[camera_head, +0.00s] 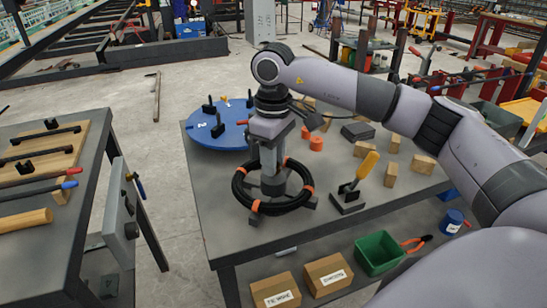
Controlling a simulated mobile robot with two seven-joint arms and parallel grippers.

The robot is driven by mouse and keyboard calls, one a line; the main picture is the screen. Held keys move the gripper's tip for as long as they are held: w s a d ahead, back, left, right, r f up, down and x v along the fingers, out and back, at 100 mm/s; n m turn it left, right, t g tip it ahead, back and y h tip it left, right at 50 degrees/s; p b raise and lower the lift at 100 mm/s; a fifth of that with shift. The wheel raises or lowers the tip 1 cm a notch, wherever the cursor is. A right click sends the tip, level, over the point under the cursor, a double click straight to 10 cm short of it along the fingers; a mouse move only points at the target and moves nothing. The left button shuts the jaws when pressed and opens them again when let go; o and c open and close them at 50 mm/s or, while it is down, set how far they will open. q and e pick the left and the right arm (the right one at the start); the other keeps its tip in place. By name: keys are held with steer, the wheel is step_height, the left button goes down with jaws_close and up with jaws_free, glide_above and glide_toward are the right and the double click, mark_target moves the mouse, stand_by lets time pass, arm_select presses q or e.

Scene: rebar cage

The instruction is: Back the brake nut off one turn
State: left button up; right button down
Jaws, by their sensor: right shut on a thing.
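My right gripper (270,150) comes down from above onto a grey upright post (273,184) on the middle table. It is shut at the post's upper part, where the brake nut would sit; the nut itself is hidden by the fingers. A black coil with orange ties (258,207) lies around the post's foot. My left gripper is not in view.
A yellow-handled tool (367,165) stands upright in a dark block right of the coil. Wooden blocks (391,174) and orange pieces (316,143) lie further right and behind. A blue round board (215,136) is at the back left. A green bin (378,253) sits below.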

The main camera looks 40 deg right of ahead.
stand_by(0.3)
steer(key=c, duration=0.9)
jaws_free()
steer(key=shift+o, duration=0.2)
steer(key=shift+r, duration=3.65)
